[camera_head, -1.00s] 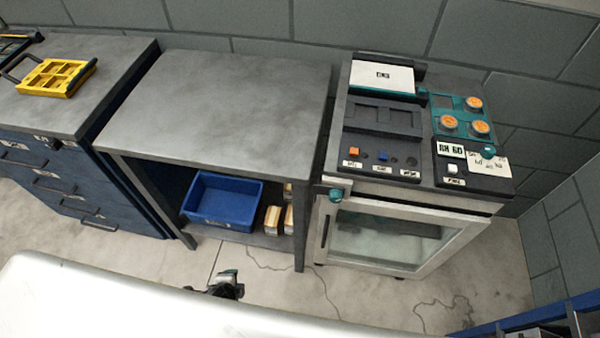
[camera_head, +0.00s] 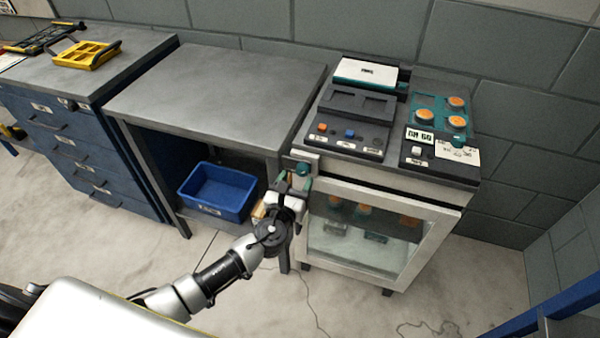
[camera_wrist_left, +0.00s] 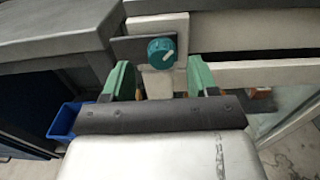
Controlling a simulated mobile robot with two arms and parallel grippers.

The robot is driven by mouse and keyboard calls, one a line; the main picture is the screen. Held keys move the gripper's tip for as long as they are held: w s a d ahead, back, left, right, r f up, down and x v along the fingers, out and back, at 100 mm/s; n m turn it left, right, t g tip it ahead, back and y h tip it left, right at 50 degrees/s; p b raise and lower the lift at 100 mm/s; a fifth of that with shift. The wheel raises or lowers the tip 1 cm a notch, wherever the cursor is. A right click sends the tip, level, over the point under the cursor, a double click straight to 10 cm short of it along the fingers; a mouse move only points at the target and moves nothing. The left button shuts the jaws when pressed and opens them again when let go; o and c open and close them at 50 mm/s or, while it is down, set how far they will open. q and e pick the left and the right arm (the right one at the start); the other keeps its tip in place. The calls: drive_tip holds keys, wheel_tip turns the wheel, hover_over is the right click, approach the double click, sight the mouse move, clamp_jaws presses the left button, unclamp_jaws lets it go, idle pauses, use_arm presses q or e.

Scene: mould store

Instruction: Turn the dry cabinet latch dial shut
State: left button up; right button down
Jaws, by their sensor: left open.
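The dry cabinet (camera_head: 440,195) stands at the right, with a pale-framed glass door that looks closed. Its latch dial (camera_head: 302,168) is a teal knob at the door's upper left corner. In the left wrist view the dial (camera_wrist_left: 161,52) faces me with a pale pointer line that slants to the upper right. My left gripper (camera_head: 293,184) is just in front of and below the dial. Its green fingers (camera_wrist_left: 158,78) are spread, one on each side below the dial, and hold nothing. Whether a finger touches the dial cannot be told. My right gripper is not in view.
A grey table (camera_head: 215,80) stands left of the cabinet, with a blue bin (camera_head: 217,190) on its lower shelf. A blue drawer unit (camera_head: 75,140) with a yellow tray (camera_head: 87,54) on top is farther left. Bare floor lies in front.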

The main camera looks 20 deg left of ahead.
sight(301, 173)
use_arm(q)
drive_tip(key=shift+w+d, duration=0.15)
drive_tip(key=shift+w, duration=1.45)
drive_tip(key=c, duration=0.9)
